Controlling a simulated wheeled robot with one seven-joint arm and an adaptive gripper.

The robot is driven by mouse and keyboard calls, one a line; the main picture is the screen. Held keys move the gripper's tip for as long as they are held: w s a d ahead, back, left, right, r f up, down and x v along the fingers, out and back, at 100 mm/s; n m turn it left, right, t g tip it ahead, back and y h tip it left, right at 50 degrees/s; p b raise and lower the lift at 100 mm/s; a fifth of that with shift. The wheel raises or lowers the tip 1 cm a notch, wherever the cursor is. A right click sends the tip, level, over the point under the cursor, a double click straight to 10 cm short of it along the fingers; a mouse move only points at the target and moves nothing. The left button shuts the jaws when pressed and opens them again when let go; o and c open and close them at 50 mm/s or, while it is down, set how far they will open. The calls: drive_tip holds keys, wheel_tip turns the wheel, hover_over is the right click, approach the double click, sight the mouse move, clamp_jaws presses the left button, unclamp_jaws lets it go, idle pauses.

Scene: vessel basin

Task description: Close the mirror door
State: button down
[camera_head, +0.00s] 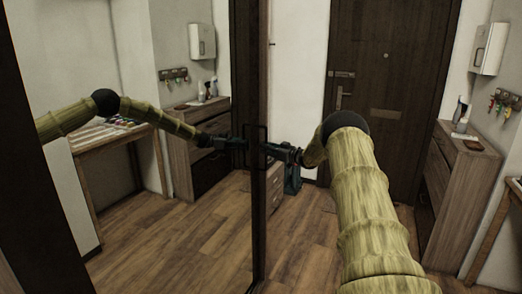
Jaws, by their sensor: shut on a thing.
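The mirror door (182,215) fills the left half of the head view, and its glass reflects the hallway and my arm. Its dark vertical edge (259,215) stands near the middle of the view. A thin dark handle (263,128) sits on this edge. My gripper (271,149) reaches in from the right and is shut on the handle. The fingertips are small and dark against the door edge, so their exact hold is hard to make out. The door stands out at an angle into the room.
A dark brown entrance door (395,60) stands at the back. A wooden cabinet (462,185) with small items on top stands at the right. A white wall box (488,48) and a key rack (505,100) hang above it. Wood floor (315,240) is clear beside the mirror door.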

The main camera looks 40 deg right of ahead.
drive_tip(key=shift+s+d+r, duration=0.1)
drive_tip(key=shift+d+r, duration=0.05)
drive_tip(key=shift+d, duration=0.15)
drive_tip(key=c, duration=1.6)
unclamp_jaws()
drive_tip(key=shift+d, duration=0.15)
drive_tip(key=shift+o, duration=0.5)
drive_tip(key=shift+d+f, duration=0.1)
drive_tip(key=shift+f, duration=0.2)
drive_tip(key=shift+w, duration=0.25)
drive_tip(key=s+d, duration=0.1)
drive_tip(key=s, duration=1.1)
drive_tip(key=shift+d, duration=0.4)
